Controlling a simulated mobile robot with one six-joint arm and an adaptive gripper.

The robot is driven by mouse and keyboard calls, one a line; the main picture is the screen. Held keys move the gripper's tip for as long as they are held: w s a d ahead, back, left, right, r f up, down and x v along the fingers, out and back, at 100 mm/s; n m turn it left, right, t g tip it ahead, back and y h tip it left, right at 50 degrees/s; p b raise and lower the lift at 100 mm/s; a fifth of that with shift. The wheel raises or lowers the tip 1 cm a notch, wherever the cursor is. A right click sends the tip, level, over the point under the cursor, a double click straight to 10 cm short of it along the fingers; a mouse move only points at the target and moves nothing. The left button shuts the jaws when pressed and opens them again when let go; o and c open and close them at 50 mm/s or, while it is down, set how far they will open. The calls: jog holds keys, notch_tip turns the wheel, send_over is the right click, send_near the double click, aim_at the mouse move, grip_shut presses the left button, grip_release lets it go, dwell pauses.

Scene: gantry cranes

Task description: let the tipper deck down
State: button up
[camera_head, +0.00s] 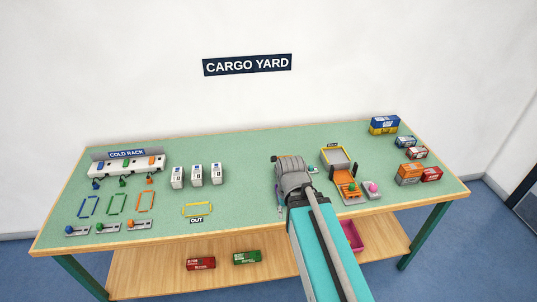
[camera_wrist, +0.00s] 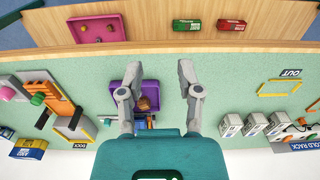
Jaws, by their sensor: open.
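My gripper (camera_head: 291,172) is over the middle of the table, with its fingers spread in the wrist view (camera_wrist: 158,72) and nothing held between them. An orange unit (camera_head: 347,186) stands at a framed grey panel (camera_head: 336,157) by the DOCK label, right of my gripper; both also show at the left of the wrist view. A pink knob (camera_head: 373,187) sits on a grey base beside it. A purple tray (camera_wrist: 168,92) with brown items lies below my open fingers, partly hidden by the left one. I cannot tell for sure which part is the tipper deck or how it is tilted.
A blue and yellow container stack (camera_head: 383,125) and several smaller containers stand at the right. White units (camera_head: 197,175), a cold rack (camera_head: 127,165) and slider bases are at the left. A pink tray (camera_head: 352,236) and two containers are on the lower shelf.

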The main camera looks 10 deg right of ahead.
jog(key=shift+w+d, duration=0.25)
jog(key=shift+d, duration=0.1)
jog(key=t+p, duration=0.5)
jog(key=p, duration=0.4)
send_near(274, 157)
notch_tip(274, 157, up, 3)
jog(key=shift+s+r, duration=0.1)
jog(key=shift+s, duration=0.2)
jog(key=shift+g, duration=0.3)
jog(key=b+x, duration=1.2)
jog(key=x, duration=0.1)
jog(key=shift+w+f+b, duration=0.2)
jog(key=shift+f+b, duration=0.1)
jog(key=shift+f, duration=0.05)
